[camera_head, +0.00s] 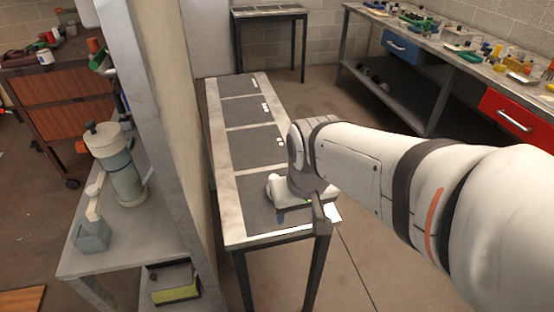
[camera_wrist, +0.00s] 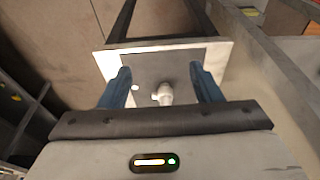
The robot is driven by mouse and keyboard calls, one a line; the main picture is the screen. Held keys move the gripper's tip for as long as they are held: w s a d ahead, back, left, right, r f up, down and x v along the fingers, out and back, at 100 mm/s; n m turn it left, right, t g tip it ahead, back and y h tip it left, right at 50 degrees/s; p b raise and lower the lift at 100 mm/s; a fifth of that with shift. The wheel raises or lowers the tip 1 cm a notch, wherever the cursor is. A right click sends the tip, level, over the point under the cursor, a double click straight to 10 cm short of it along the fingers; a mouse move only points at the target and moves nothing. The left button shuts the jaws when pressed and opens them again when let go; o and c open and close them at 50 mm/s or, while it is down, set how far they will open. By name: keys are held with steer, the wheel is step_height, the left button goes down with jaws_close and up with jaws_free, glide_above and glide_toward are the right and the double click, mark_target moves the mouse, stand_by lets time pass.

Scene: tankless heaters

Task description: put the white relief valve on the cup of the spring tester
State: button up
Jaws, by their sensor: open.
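A white valve-like piece (camera_wrist: 166,92) stands on the dark mat (camera_wrist: 150,66) of a narrow table in the wrist view. My gripper (camera_wrist: 160,78) is open, with one blue finger on each side of this piece and apart from it. In the head view, my gripper (camera_head: 281,217) is low over the nearest mat (camera_head: 258,215), and the arm hides the piece. No part is plainly a spring tester. A grey-green cylindrical device (camera_head: 120,170) and a grey block with a pale lever (camera_head: 91,235) stand on the left bench; I cannot tell whether either is the tester.
The narrow table (camera_head: 228,205) has several dark mats with small white pieces along their right edges. A wall panel (camera_head: 150,110) stands between it and the left bench (camera_head: 150,235). A workbench (camera_head: 440,60) with many small parts runs along the right. Floor is open between.

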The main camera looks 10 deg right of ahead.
steer(key=shift+o, duration=0.2)
steer(key=shift+s+d, duration=0.3)
steer(key=shift+s, duration=0.15)
steer(key=g+p, duration=0.3)
steer(key=p, duration=0.6)
glide_above(271, 176)
step_height(271, 176, down, 4)
steer(key=shift+s+r, duration=0.1)
steer(key=shift+f, duration=0.25)
steer(key=f, duration=0.5)
steer(key=f+p, duration=0.1)
steer(key=f, duration=0.1)
steer(key=shift+s+d+f, duration=0.1)
steer(key=shift+d+f, duration=0.2)
steer(key=shift+c, duration=0.3)
steer(key=c, duration=1.3)
